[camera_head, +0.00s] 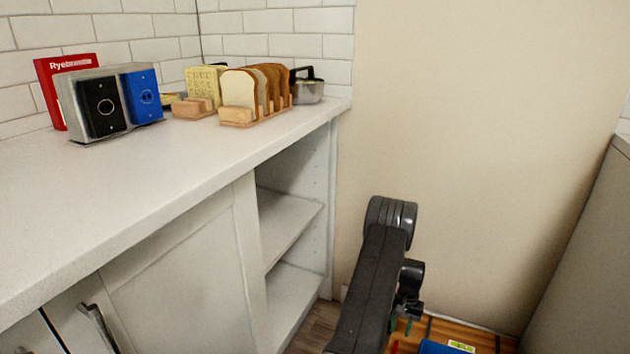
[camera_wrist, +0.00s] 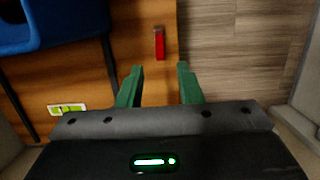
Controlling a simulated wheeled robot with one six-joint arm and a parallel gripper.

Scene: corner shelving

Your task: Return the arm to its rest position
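My arm (camera_head: 372,280) is dark grey and stands in front of the beige wall, to the right of the counter, in the head view. Its gripper hangs low and is mostly hidden there; small green parts of it show near the bottom. In the wrist view my gripper (camera_wrist: 160,86) points down over a wooden surface and the floor. Its two green fingers are apart with nothing between them.
The white counter (camera_head: 150,190) holds a bread rack (camera_head: 258,118), a metal pot (camera_head: 308,90), a red book (camera_head: 46,90) and a holder with black and blue items. Open shelves (camera_head: 287,225) are below. A blue object (camera_wrist: 50,28) and small red piece (camera_wrist: 160,43) are near my gripper.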

